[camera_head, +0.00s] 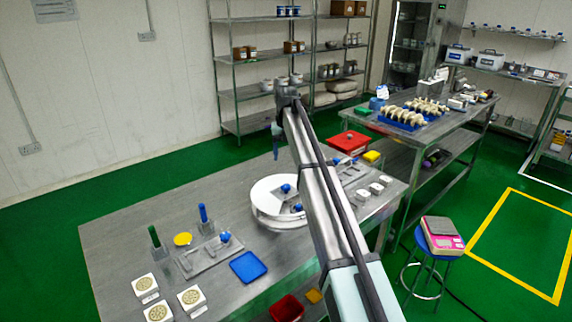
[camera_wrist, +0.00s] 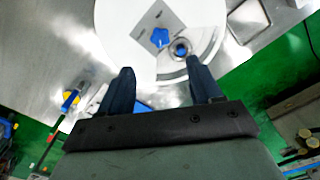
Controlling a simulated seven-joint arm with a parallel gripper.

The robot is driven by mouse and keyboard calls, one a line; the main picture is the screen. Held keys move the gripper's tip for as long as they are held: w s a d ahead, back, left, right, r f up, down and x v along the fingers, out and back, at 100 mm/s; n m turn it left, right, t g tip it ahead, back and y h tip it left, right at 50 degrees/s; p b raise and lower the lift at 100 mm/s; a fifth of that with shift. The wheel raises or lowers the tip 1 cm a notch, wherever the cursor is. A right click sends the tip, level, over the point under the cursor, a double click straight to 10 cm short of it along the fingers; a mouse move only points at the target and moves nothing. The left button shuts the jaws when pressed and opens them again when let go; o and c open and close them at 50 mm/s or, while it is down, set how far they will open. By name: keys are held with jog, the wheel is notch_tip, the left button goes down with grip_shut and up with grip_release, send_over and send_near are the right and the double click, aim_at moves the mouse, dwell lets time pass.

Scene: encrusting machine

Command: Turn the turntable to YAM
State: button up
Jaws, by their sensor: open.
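The turntable (camera_head: 263,209) is a white round disc on the metal table, partly hidden behind my arm in the head view. The turntable also fills the top of the wrist view (camera_wrist: 117,40). On it are a grey plate with a blue piece (camera_wrist: 159,37) and a round metal fitting (camera_wrist: 181,48) beside it. No YAM lettering is legible. My gripper (camera_wrist: 160,74) is open and empty, its two dark fingers apart and overlapping the turntable's near part in the wrist view. I cannot tell whether they touch it.
Left of the turntable are a blue tray (camera_head: 248,267), a metal fixture (camera_head: 206,256), a yellow disc (camera_head: 183,239) and several white square blocks (camera_head: 191,298). More white blocks (camera_head: 375,189) and a red tray (camera_head: 348,141) are to the right. The table's left back is clear.

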jog(key=shift+r, duration=0.75)
jog(key=s+d+f+m+g, duration=0.1)
jog(key=s+d+f+m, duration=0.7)
jog(key=s+f, duration=0.4)
jog(key=s+d+f+m+g, duration=0.1)
jog(key=s+d+f+m, duration=0.4)
jog(key=s+d+f, duration=0.7)
jog(key=s+d+f+m+g, duration=0.1)
jog(key=s+f+m, duration=0.5)
jog(key=s+f, duration=0.4)
jog(key=s+d+f+m+g, duration=0.1)
jog(key=s+d+f+m, duration=0.1)
jog(key=s+f+m, duration=0.75)
jog(key=s+d+f+m+g, duration=0.2)
jog(key=s+f+m, duration=0.7)
jog(key=s+f, duration=0.9)
jog(key=s, duration=0.4)
jog(key=shift+d+f+g, duration=0.3)
jog(key=shift+g, duration=0.1)
jog(key=shift+s, duration=0.1)
